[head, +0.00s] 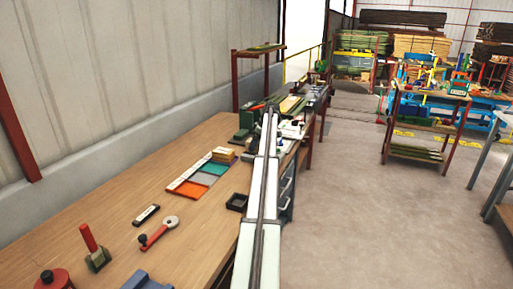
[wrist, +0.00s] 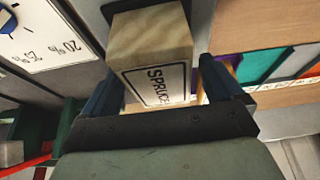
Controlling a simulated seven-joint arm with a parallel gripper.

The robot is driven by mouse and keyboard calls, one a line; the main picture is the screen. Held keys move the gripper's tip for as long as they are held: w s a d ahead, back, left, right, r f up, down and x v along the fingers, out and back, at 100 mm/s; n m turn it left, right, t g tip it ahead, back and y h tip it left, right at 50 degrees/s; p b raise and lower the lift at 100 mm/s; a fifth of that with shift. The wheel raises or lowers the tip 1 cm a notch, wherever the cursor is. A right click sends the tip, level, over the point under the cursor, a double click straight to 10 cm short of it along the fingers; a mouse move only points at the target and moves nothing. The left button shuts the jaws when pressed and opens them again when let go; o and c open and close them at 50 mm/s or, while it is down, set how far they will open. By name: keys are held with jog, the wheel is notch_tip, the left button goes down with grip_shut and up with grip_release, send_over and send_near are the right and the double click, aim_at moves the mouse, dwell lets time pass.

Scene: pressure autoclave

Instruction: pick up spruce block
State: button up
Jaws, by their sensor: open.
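The fingers are open, with the left one close beside the block and a gap on the right. Whether either finger touches it I cannot tell. In the head view my arm covers the area around my gripper, and I cannot make out the block there.
The wooden bench (head: 130,180) carries a tray with orange, grey and green sections (head: 198,180), a small black open box (head: 237,202), and a red-handled tool (head: 93,245). A dial with percent marks (wrist: 45,35) is at the wrist view's left.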

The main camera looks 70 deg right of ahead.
jog(key=c, duration=1.3)
